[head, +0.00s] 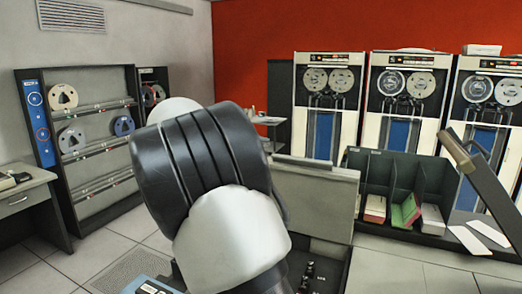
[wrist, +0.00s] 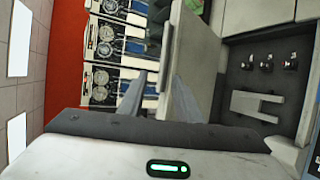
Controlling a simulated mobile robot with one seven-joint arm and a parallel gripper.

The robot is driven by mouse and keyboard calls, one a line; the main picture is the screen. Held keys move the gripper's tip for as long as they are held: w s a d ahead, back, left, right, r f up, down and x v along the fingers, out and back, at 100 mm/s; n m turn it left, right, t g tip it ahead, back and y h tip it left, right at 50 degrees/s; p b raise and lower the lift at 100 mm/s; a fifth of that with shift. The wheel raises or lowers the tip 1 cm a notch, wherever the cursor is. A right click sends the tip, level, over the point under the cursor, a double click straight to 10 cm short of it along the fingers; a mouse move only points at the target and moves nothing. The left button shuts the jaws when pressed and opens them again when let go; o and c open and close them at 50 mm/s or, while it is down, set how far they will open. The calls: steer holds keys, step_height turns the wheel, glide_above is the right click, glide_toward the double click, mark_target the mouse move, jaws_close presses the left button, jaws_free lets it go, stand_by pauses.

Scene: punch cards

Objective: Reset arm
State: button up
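My gripper (wrist: 152,82) shows in the wrist view. Its two grey fingers stand apart with a gap between them, and nothing is held in the gap. The pale gripper body with a green light lies along the bottom of that view. In the head view my black and white arm fills the middle and hides part of the room behind it; my gripper cannot be made out there.
A dark rack (head: 385,165) holds card stacks: red-edged (head: 375,208), green (head: 405,212) and pale (head: 432,218). Loose white cards (head: 468,239) lie beside it. Tape drives (head: 325,130) line the red wall. A reel shelf (head: 95,180) and a desk (head: 25,205) stand left.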

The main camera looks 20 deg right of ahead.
steer(key=s+f+m+g+y, duration=0.1)
steer(key=s+f+m+y, duration=0.35)
steer(key=s, duration=0.95)
steer(key=s+a+f+y, duration=0.2)
steer(key=s+a, duration=0.2)
steer(key=s, duration=0.3)
steer(key=s+a+f+m+t+y, duration=0.1)
steer(key=s+a+f+y, duration=0.2)
steer(key=s, duration=0.5)
steer(key=s+a+f+y, duration=0.2)
steer(key=s+a+y, duration=0.1)
steer(key=s+a, duration=0.2)
steer(key=shift+s+a+f+t, duration=0.2)
steer(key=shift+s+f+t, duration=0.15)
steer(key=shift+s, duration=0.85)
steer(key=shift+m, duration=0.25)
